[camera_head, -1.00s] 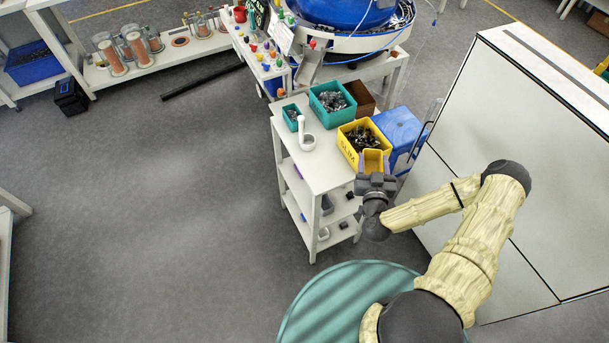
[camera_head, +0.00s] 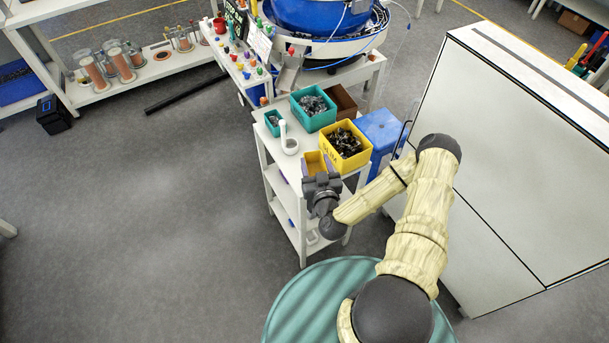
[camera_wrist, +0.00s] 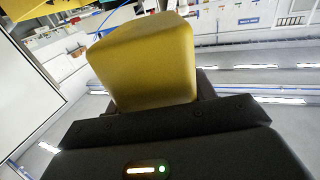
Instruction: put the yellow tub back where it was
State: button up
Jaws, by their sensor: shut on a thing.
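The small yellow tub (camera_head: 315,162) is in my gripper (camera_head: 319,178), at the near edge of the white shelf unit's top (camera_head: 285,163). It looks empty inside. I cannot tell whether it touches the top or hangs just above it. In the wrist view the tub (camera_wrist: 150,62) fills the upper middle, its smooth outer side towards the camera. My gripper is shut on it; the fingertips are mostly hidden. A bigger yellow bin (camera_head: 330,152) of dark parts stands just right of and behind the tub.
A white ladle-like thing (camera_head: 289,145), a small teal bin (camera_head: 273,122) and a larger teal bin (camera_head: 312,124) share the top. A brown box (camera_head: 343,101) and a blue container (camera_head: 380,129) stand behind. A tall white cabinet (camera_head: 500,170) bounds the right. Bare top shows left of the tub.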

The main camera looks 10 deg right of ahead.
aim_at(314, 160)
jog(key=shift+w+f+y+b, duration=0.3)
jog(key=shift+w+f+b, duration=0.2)
jog(key=shift+b, duration=0.55)
jog(key=w+f+y+b, duration=0.1)
jog(key=b, duration=0.2)
jog(key=w+f+n+y+b, duration=0.1)
jog(key=w+b, duration=0.1)
jog(key=b, duration=0.2)
jog(key=w+f+n+y+b, duration=0.1)
jog(key=w+b, duration=0.1)
jog(key=b, duration=0.1)
jog(key=shift+d+f+b, duration=0.15)
jog(key=shift+d+b, duration=0.05)
jog(key=shift+b, duration=0.15)
jog(key=w+b, duration=0.1)
jog(key=b, duration=0.1)
jog(key=w+n+y+b, duration=0.1)
jog(key=b, duration=0.2)
jog(key=shift+w+f, duration=0.1)
jog(key=shift+f, duration=0.25)
jog(key=w+b, duration=0.1)
jog(key=b, duration=0.3)
jog(key=w+r+y+b, duration=0.1)
jog(key=b, duration=0.3)
jog(key=shift+w+a+n+g, duration=0.15)
jog(key=shift+w+n+g, duration=0.15)
jog(key=shift+g, duration=0.1)
jog(key=shift+f, duration=0.15)
